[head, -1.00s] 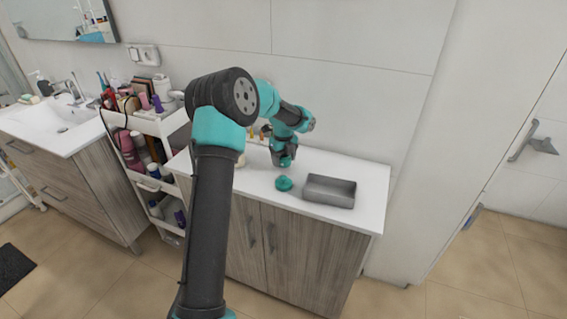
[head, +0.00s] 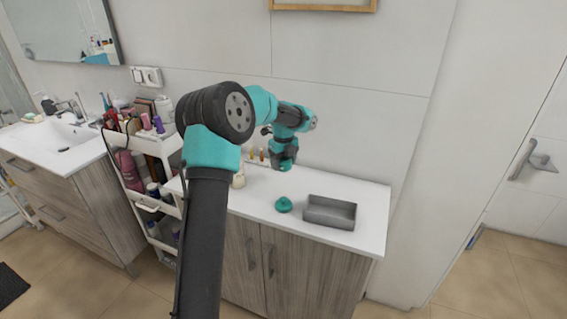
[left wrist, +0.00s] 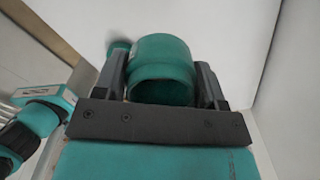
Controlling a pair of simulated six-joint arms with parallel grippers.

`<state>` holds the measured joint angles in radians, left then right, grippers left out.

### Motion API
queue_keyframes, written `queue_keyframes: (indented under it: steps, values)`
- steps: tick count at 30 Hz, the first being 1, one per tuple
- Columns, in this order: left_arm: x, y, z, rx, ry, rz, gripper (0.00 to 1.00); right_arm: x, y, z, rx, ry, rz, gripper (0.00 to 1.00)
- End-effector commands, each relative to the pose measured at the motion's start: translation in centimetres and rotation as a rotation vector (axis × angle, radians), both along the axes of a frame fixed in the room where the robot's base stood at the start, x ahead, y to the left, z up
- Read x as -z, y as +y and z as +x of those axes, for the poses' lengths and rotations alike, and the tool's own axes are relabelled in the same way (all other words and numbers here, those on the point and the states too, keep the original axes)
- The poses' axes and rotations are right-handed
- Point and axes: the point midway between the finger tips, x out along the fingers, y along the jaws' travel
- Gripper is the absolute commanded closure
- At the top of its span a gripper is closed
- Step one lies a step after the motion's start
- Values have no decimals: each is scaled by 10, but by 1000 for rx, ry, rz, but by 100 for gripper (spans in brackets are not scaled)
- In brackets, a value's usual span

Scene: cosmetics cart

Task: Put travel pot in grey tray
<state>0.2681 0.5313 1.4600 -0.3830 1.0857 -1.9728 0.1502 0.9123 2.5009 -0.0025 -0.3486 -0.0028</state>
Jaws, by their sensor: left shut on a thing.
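My left gripper (head: 284,166) is above the white counter, to the left of the tray and higher than it. The left wrist view shows its dark fingers shut on a teal round, hollow-looking pot (left wrist: 162,72), which I take to be the travel pot. In the head view the held pot is hard to make out. A separate small teal rounded item (head: 283,205) stands on the counter below the gripper, just left of the grey tray (head: 331,223). The tray is rectangular, with low walls, and looks empty. My right gripper is not in view.
Small bottles (head: 256,154) stand at the back of the counter, and a pale jar (head: 239,180) is beside my arm. A crowded white cart (head: 150,208) and a sink (head: 62,140) are on the left. The counter right of the tray is clear.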

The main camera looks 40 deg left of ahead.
Motion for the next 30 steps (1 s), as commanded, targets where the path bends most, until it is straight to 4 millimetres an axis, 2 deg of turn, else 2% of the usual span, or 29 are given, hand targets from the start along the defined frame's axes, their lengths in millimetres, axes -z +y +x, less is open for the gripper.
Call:
queue_keyframes:
  steps: [5, 8, 11, 17, 21, 24, 27, 30]
  values:
    - [0, -4, 0, 10, 0, 0, 68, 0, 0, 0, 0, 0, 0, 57]
    - [-1, -14, 2, 42, -1, -1, 68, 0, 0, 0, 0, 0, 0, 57]
    - [-2, -34, 3, 99, -1, -3, 68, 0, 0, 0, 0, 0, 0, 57]
    - [-6, -99, 3, 298, -1, -3, 68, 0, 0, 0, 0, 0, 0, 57]
    - [-8, -152, -4, 465, -1, -4, 68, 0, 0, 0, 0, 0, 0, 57]
    - [-9, -181, -11, 562, 0, -2, 68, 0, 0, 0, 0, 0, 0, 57]
    - [-10, -201, -16, 632, -1, -1, 68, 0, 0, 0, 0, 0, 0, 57]
    - [-10, -212, -20, 673, -1, 0, 68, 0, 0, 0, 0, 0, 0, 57]
